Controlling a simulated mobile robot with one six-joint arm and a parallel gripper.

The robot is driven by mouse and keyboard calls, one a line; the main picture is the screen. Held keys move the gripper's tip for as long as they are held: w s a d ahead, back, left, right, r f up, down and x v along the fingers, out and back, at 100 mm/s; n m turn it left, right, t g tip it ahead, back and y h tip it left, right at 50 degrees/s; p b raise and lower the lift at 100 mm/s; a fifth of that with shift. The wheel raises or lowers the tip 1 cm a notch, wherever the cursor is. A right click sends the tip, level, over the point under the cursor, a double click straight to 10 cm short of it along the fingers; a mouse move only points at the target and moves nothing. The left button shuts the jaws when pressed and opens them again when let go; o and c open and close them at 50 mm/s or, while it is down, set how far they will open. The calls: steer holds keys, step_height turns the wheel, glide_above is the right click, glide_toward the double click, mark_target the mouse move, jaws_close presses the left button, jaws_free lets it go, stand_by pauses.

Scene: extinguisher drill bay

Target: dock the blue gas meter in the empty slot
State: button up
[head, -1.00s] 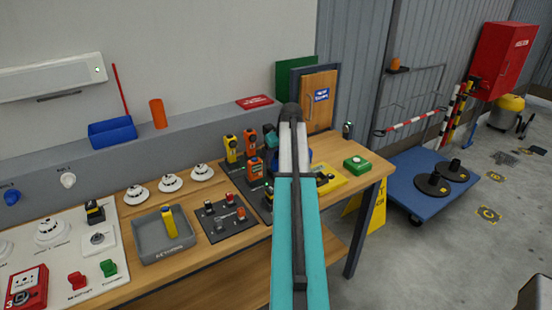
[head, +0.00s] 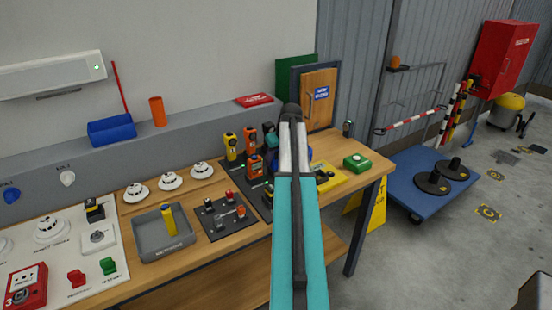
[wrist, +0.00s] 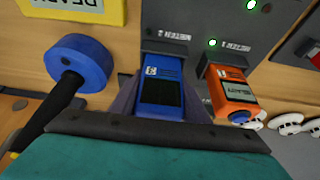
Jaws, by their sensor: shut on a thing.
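The blue gas meter (wrist: 162,82) is in the middle of the wrist view, with its dark screen facing the camera. My gripper (wrist: 163,104) is shut on it, one finger along each side. The meter's far end is at a labelled slot of the dark dock plate (wrist: 205,18); I cannot tell whether it is seated. An orange meter (wrist: 232,95) sits in the slot to the right, with a green light by it. In the head view the dock (head: 262,205) shows beside my arm, with yellow (head: 231,146) and orange (head: 255,166) meters; my arm hides the gripper.
A blue disc with a black handle (wrist: 80,62) lies close left of my gripper in the wrist view. A yellow plate (head: 335,184) and a green box (head: 357,163) are right of my arm. A grey tray (head: 150,245) and a dark socket plate (head: 222,230) are left.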

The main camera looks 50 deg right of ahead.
steer(key=shift+f, duration=0.15)
steer(key=o, duration=1.3)
steer(key=shift+s+a, duration=0.1)
steer(key=shift+c, duration=0.2)
steer(key=shift+s, duration=0.1)
steer(key=shift+o, duration=0.2)
steer(key=shift+o, duration=0.4)
steer(key=shift+d+r, duration=0.3)
steer(key=shift+r, duration=0.1)
steer(key=shift+a+r+p, duration=0.2)
steer(key=shift+r+p, duration=0.25)
steer(key=shift+w+r+p, duration=0.2)
steer(key=shift+r+p, duration=1.25)
steer(key=shift+r, duration=1.2)
steer(key=shift+r, duration=0.1)
